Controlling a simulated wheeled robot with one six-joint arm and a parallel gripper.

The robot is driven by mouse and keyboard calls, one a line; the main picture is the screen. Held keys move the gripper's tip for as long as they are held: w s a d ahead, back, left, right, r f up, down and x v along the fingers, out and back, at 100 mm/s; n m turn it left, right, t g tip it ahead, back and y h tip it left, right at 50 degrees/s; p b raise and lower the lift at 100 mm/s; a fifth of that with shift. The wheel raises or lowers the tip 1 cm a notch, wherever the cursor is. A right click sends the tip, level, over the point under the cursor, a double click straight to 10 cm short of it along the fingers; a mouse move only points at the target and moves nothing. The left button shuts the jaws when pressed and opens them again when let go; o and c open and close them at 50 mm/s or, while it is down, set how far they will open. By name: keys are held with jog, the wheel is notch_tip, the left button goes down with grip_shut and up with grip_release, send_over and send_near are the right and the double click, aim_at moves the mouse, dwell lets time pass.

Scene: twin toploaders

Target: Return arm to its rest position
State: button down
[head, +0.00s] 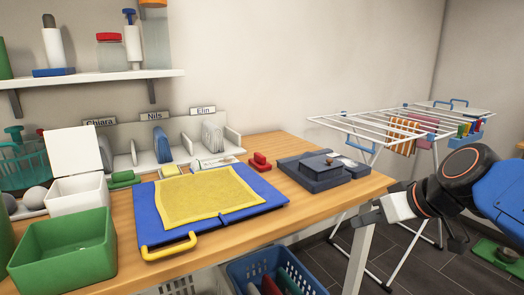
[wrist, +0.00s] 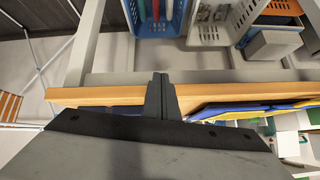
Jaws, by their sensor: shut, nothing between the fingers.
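My blue and dark arm links reach in from the right edge of the head view. In the wrist view the table's orange-brown edge (wrist: 100,94) runs across behind the fingers. I cannot tell whether the gripper touches the table.
A blue board (head: 271,199) with a yellow cloth (head: 205,194) lies on the table. A drying rack (head: 350,128) stands behind my arm. A blue crate (head: 240,272) is below the table. Floor (head: 395,255) shows at right.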

jog(key=s+d+f+m+g+h, duration=0.3)
jog(key=s+d+f+h, duration=0.1)
jog(key=s+f, duration=0.7)
jog(key=shift+s+d+f+m, duration=0.4)
jog(key=shift+f, duration=0.35)
